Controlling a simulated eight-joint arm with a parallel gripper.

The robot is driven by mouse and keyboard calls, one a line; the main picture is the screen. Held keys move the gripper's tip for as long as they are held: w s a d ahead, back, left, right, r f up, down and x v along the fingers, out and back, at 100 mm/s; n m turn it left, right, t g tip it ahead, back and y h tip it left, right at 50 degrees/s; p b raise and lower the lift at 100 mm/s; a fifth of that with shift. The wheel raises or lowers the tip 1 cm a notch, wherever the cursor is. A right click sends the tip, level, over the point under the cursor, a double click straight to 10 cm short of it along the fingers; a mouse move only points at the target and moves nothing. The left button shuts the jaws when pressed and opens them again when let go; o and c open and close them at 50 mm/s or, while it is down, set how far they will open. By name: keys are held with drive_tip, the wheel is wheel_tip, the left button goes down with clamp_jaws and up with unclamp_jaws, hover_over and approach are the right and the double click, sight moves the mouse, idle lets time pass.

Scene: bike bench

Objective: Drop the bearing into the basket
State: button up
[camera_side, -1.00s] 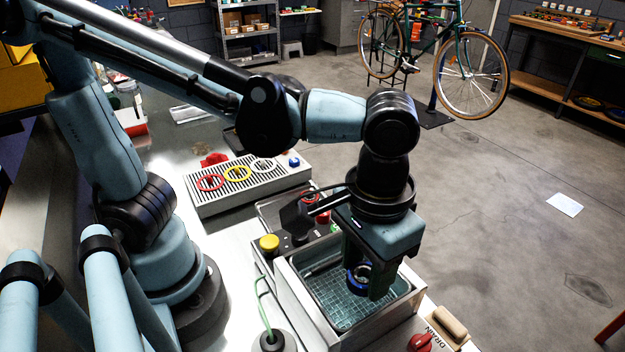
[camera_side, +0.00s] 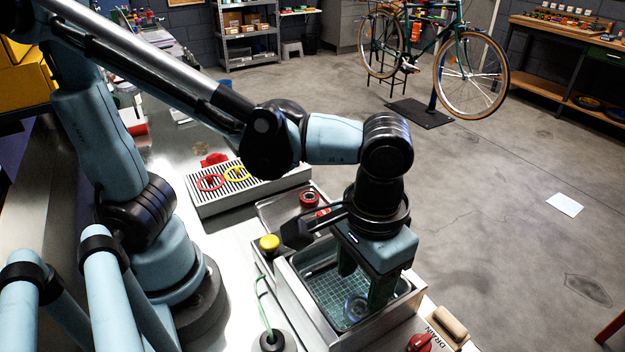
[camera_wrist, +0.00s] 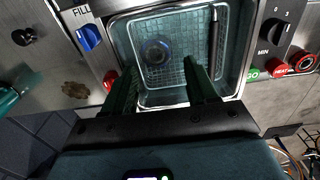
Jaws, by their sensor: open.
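The bearing, a blue-edged ring with a dark centre, lies low in the wire-mesh basket (camera_side: 325,286). In the side view the bearing (camera_side: 355,307) looks pale and blurred beneath my gripper. In the wrist view the bearing (camera_wrist: 155,52) lies left of centre on the mesh of the basket (camera_wrist: 188,38). My gripper (camera_side: 363,288) is open and empty over the basket and apart from the bearing. Its two spread green fingers also show in the wrist view (camera_wrist: 160,67). The right finger hides part of the basket in the side view.
A metal tank (camera_side: 297,300) with raised walls surrounds the basket. A dark rod (camera_wrist: 213,35) stands along the basket's right side. A slotted rack (camera_side: 215,203) with coloured rings lies behind.

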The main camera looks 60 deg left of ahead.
drive_tip(key=shift+d, duration=0.25)
wheel_tip(320, 180, up, 12)
drive_tip(key=shift+a, duration=0.2)
idle(0.5)
drive_tip(key=w+a+f+t, duration=0.1)
drive_tip(key=a, duration=0.2)
drive_tip(key=w+a+f+t, duration=0.1)
drive_tip(key=w+a+f, duration=0.1)
drive_tip(key=a, duration=0.1)
drive_tip(key=w+a+f+t+h, duration=0.1)
drive_tip(key=w+a+f, duration=0.1)
drive_tip(key=a, duration=0.1)
drive_tip(key=shift+a, duration=0.2)
drive_tip(key=a+f+t, duration=0.1)
drive_tip(key=a, duration=0.2)
drive_tip(key=w+a+f+t, duration=0.1)
drive_tip(key=a, duration=0.2)
drive_tip(key=a+f+t+y, duration=0.1)
drive_tip(key=a+t, duration=0.1)
drive_tip(key=a, duration=0.1)
drive_tip(key=shift+w+a+f, duration=0.15)
drive_tip(key=shift+a+f, duration=0.05)
drive_tip(key=shift+f, duration=0.2)
drive_tip(key=shift+c, duration=0.2)
